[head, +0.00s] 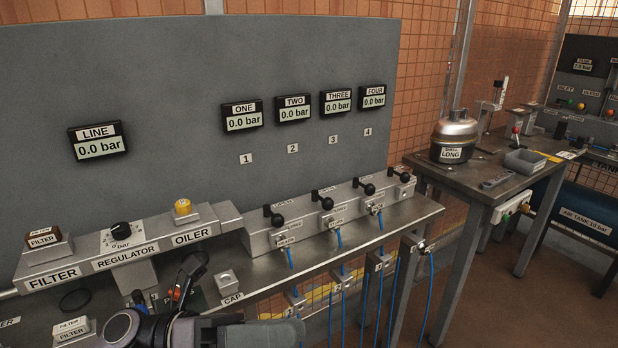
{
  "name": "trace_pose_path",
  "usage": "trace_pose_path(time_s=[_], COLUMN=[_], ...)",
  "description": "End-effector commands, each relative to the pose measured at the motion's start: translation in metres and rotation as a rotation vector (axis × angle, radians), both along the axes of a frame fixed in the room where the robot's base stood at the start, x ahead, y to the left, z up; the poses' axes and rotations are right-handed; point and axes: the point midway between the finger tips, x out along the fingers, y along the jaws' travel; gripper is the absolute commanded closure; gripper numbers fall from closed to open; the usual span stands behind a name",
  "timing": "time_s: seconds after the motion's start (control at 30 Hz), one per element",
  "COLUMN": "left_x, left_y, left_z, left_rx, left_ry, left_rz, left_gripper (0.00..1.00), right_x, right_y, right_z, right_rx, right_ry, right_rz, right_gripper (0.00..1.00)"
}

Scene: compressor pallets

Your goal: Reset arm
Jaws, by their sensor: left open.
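My left gripper (168,289) is low in the head view, left of centre, in front of the panel's lower shelf. It is dark, with its fingers apart, and I see nothing held between them. It is below the regulator (122,240) and to the left of the small block by the CAP label (227,282). The wrist and arm behind it show at the bottom edge. My right gripper is not in view.
The filter, regulator and oiler bar (125,258) runs above the gripper. The valve manifold (330,217) with black levers and blue hoses is to the right.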

Motion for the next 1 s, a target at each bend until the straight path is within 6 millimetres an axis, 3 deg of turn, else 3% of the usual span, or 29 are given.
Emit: trace_pose_path(time_s=[0.13, 0.23, 0.37, 0.43, 0.57, 0.7, 0.83, 1.0], left_x=[0.027, 0.046, 0.061, 0.06, 0.036, -0.013, -0.05, -0.069], left_y=[0.016, 0.038, 0.074, 0.094, 0.128, 0.152, 0.161, 0.165], left_z=[0.001, -0.017, -0.065, -0.1, -0.174, -0.243, -0.279, -0.294], left_rx=[-0.268, -0.433, -0.634, -0.738, -0.922, -1.08, -1.169, -1.211], left_ry=[0.412, 0.702, 1.09, 1.302, 1.691, 2.035, 2.228, 2.316], left_rz=[0.196, 0.332, 0.515, 0.616, 0.808, 0.989, 1.095, 1.144], left_gripper=[0.54, 0.54, 0.54, 0.54, 0.54, 0.54, 0.54, 0.54], right_x=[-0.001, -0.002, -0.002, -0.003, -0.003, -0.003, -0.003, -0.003], right_y=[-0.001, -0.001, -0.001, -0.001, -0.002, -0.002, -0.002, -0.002], right_z=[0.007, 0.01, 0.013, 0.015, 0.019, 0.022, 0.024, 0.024], right_rx=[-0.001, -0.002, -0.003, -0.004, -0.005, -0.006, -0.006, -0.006], right_ry=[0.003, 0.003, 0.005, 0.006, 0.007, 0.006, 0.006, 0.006], right_rz=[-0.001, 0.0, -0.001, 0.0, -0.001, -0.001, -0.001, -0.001], right_gripper=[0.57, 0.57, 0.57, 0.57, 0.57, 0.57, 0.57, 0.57])
